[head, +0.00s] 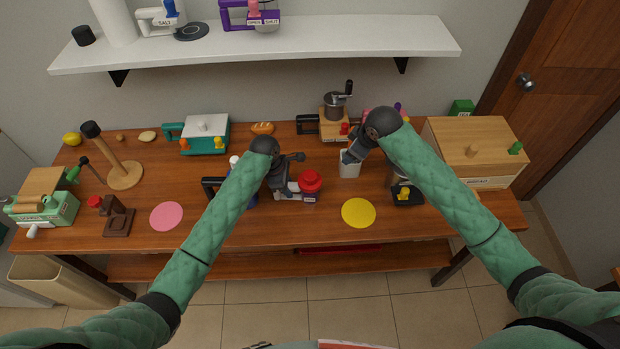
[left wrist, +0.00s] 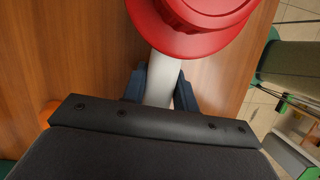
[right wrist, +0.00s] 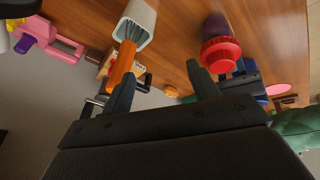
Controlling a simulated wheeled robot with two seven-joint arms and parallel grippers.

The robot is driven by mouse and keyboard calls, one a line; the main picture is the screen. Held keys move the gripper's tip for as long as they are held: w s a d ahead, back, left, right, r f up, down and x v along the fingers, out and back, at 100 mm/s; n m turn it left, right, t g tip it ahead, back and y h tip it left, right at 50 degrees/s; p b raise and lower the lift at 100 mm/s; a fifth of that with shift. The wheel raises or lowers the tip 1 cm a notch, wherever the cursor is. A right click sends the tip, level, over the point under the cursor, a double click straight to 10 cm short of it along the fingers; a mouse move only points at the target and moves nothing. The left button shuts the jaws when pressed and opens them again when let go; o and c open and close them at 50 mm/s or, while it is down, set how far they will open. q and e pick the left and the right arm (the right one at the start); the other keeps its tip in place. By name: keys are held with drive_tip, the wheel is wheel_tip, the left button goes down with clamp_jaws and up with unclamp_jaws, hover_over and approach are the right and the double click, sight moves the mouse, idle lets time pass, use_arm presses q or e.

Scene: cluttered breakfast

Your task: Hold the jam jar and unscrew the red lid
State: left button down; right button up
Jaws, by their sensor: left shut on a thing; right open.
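The jam jar (head: 310,197) stands on the table with its red lid (head: 310,180) on top. In the right wrist view its dark purple body (right wrist: 215,27) and red lid (right wrist: 219,54) show. My left gripper (head: 281,187) is at the jar's left side. In the left wrist view it (left wrist: 160,88) is shut on a white handle (left wrist: 158,80) just under the red lid (left wrist: 205,25). My right gripper (head: 351,158) is open and empty, right of and behind the jar, over a white cup. In the right wrist view its fingers (right wrist: 160,85) are apart, with the lid off to their right.
The white cup (head: 350,170) stands right of the jar; an orange-handled tool (right wrist: 123,66) leans in it. A yellow disc (head: 358,213) lies in front. A coffee grinder (head: 334,120) stands behind, a wooden box (head: 477,150) at right. A shelf (head: 260,45) hangs above.

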sight(312, 175)
drive_tip(key=s+a+n+g, duration=0.1)
drive_tip(key=s+a+g, duration=0.25)
drive_tip(key=a, duration=0.65)
drive_tip(key=shift+t+y, duration=0.3)
drive_tip(key=shift+t, duration=0.05)
drive_tip(key=shift+x, duration=4.25)
drive_tip(key=shift+a, duration=0.1)
drive_tip(key=c, duration=1.1)
drive_tip(key=o, duration=1.1)
